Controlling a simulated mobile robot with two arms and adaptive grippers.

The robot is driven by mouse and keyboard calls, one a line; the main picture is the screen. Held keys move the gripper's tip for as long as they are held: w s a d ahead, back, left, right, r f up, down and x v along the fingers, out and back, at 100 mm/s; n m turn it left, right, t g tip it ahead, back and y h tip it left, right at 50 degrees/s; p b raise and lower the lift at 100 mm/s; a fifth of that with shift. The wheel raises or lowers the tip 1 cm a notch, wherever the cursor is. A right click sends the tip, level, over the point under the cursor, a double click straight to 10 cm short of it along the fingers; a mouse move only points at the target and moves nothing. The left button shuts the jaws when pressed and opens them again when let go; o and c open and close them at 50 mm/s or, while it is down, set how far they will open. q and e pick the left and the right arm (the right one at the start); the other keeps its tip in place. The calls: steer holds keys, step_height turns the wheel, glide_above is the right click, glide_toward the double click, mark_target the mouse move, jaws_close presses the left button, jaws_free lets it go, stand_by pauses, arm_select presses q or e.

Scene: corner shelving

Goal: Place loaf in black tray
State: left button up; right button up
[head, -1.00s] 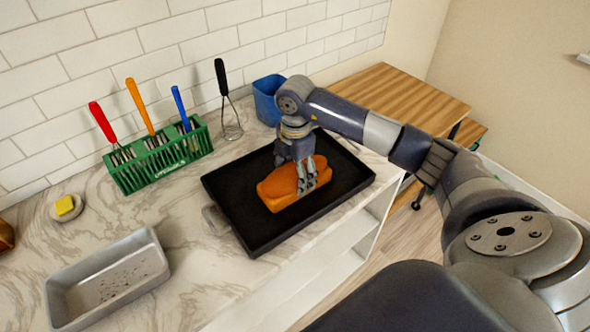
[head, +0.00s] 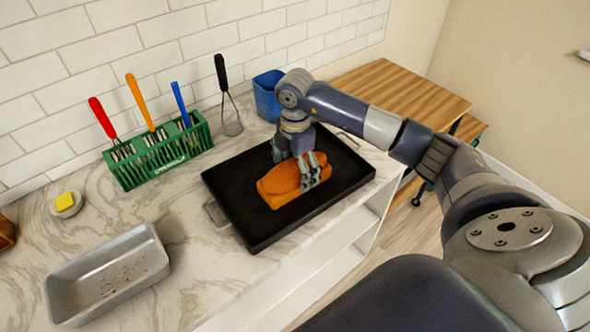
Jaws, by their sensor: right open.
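The orange-brown loaf (head: 281,184) lies in the black tray (head: 250,228), near the middle of its floor. The tray is rectangular with metal end handles and sits on the marble counter. My right gripper (head: 299,172) points down over the far right part of the loaf. Its fingers are open, one set in front of the loaf's right end and another behind it. Whether they touch the loaf I cannot tell. My left gripper is not in view.
A grey loaf pan (head: 108,276) with crumbs stands at the front left. A green rack (head: 160,157) of coloured-handled utensils, a whisk (head: 226,100) and a blue container (head: 268,97) line the wall. A yellow block on a dish (head: 66,202) is at left. Counter between pan and tray is clear.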

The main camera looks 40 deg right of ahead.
step_height(320, 180, up, 10)
steer(key=shift+b, duration=1.2)
steer(key=shift+r, duration=0.75)
steer(key=shift+s+f, duration=0.1)
